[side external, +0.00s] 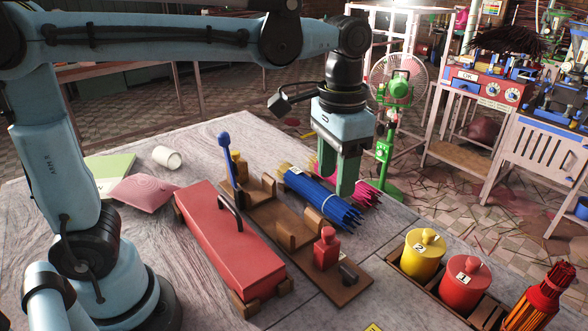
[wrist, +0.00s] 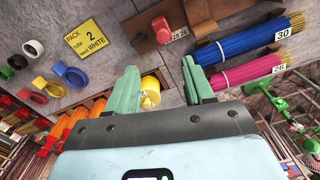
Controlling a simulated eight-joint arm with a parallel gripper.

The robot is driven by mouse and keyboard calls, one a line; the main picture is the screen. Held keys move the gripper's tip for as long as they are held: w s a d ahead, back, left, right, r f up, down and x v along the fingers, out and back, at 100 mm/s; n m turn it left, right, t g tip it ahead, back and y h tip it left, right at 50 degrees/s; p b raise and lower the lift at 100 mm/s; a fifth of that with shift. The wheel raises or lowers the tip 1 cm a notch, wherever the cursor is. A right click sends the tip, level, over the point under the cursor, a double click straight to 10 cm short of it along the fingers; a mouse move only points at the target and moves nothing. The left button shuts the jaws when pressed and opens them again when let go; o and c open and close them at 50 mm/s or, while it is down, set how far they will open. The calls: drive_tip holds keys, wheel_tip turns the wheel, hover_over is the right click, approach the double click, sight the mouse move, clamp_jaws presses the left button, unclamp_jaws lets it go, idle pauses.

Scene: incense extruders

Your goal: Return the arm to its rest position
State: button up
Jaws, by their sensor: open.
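My gripper (side external: 338,180) hangs at the end of the raised arm, fingers pointing down, in front of the blue incense bundle in the side view. In the wrist view its two green fingers (wrist: 160,78) are spread apart with nothing held between them. A yellow lidded canister (wrist: 150,88) shows beyond them, partly hidden by a finger. The blue bundle (side external: 312,192) lies on the table, and it also shows in the wrist view (wrist: 240,42). A pink bundle (side external: 366,194) lies beside it, partly hidden by my gripper.
Yellow (side external: 423,255) and red (side external: 465,283) canisters sit in a tray at right.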

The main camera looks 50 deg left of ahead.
drive_tip(key=shift+r, duration=0.25)
drive_tip(key=s+a+f+n+t, duration=0.3)
drive_tip(key=s+a+f+t, duration=0.2)
drive_tip(key=a, duration=0.5)
drive_tip(key=shift+s+f+t, duration=0.25)
drive_tip(key=shift+f+t, duration=0.7)
drive_tip(key=shift+t, duration=0.15)
drive_tip(key=shift+o, duration=0.3)
